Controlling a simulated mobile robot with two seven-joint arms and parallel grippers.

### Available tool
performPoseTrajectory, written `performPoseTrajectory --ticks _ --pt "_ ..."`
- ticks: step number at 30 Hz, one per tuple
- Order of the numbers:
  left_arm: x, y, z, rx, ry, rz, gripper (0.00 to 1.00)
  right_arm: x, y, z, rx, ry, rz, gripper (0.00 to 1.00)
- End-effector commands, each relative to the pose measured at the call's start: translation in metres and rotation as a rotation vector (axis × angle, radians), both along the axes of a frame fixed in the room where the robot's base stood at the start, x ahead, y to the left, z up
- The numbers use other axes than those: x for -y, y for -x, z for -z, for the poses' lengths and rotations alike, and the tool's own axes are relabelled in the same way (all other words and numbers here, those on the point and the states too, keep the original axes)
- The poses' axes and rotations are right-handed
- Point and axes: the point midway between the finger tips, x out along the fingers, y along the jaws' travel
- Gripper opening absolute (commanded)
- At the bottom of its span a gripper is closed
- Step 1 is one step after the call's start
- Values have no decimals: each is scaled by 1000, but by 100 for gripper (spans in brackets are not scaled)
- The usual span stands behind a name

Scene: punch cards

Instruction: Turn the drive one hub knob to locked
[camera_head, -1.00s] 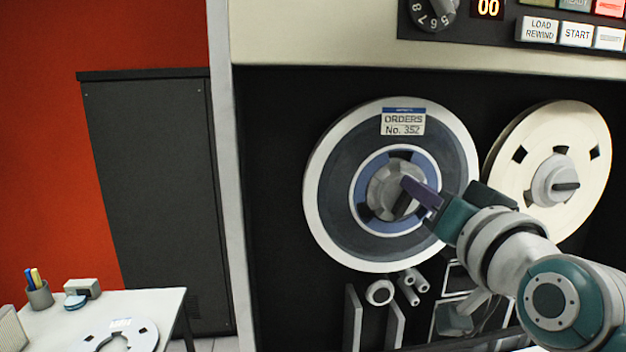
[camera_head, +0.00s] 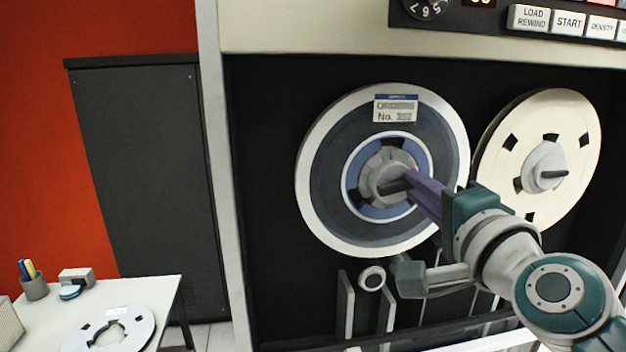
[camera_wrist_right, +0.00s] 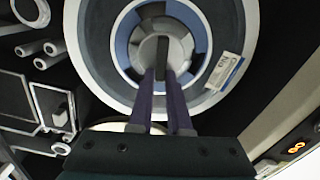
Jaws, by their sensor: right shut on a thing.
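The left tape reel (camera_head: 318,190), labelled ORDERS, hangs on the dark drive front. At its centre is the grey hub knob (camera_head: 376,173) with a dark bar handle, inside a blue ring. The bar lies close to level in the head view. My right gripper (camera_head: 410,181) reaches in from the right, its purple fingers at the bar. In the wrist view, the fingers of my right gripper (camera_wrist_right: 159,74) close on either side of the bar of the hub knob (camera_wrist_right: 162,52). The fingers hide part of the bar. My left gripper is out of view.
A second, cream reel (camera_head: 500,165) with its own knob hangs at the right. Below the left reel are a roller (camera_head: 371,278) and upright guides. A button panel (camera_head: 568,22) is above. A white desk (camera_head: 165,290) with a loose reel stands at lower left.

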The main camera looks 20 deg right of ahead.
Motion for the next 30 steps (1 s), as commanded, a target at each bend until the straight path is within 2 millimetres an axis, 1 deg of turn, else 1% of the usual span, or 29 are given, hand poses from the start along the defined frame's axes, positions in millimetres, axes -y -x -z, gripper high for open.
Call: performPoseTrajectory --ticks 6,12,29,30 --pt "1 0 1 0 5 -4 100 1 0 3 28 -121 0 0" --pt "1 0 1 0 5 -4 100 1 0 4 43 -184 0 0" --pt "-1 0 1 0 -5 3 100 1 0 5 48 -210 0 0" --pt "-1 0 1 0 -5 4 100 1 0 5 48 -210 0 20"
